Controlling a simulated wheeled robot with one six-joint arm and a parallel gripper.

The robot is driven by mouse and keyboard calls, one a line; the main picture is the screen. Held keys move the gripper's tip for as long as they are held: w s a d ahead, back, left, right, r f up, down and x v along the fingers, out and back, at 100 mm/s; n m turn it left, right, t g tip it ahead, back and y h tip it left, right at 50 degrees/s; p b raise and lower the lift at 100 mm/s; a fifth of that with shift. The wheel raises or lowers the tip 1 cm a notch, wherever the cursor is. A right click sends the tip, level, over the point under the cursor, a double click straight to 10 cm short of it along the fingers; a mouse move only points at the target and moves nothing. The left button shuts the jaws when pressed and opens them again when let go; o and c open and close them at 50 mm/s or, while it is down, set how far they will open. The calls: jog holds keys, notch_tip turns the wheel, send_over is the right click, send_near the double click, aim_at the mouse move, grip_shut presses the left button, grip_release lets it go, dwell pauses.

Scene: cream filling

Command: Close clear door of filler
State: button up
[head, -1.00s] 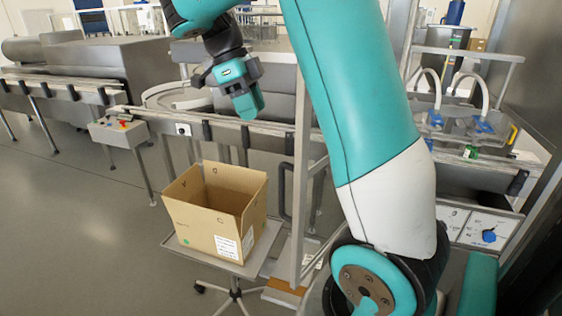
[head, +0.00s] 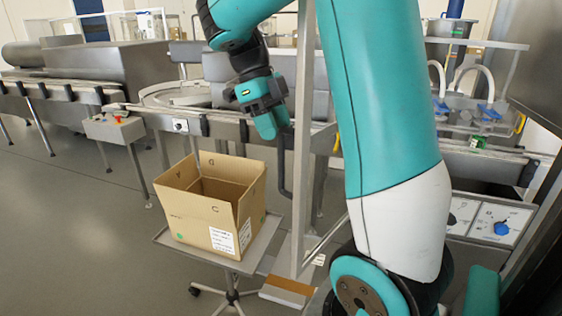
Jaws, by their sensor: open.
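The filler's clear door shows as a pale metal frame (head: 301,190) in the middle of the head view, standing out from the machine. Its clear pane is hard to make out. A dark bar handle (head: 283,172) runs upright on the left of the frame post. My gripper (head: 277,128) is open and points down at the handle's upper end. It overlaps the handle top in the picture; I cannot tell if they touch. My arm hides part of the door's right side and of the filler (head: 480,125) behind it.
An open cardboard box (head: 205,215) stands on a small wheeled stand (head: 258,250) left of the door. A conveyor (head: 225,118) runs behind. A control panel with a blue knob (head: 501,228) is at the right. Floor is free at the left.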

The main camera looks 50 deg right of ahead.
jog(key=b+x, duration=0.1)
jog(key=x, duration=0.3)
grip_shut()
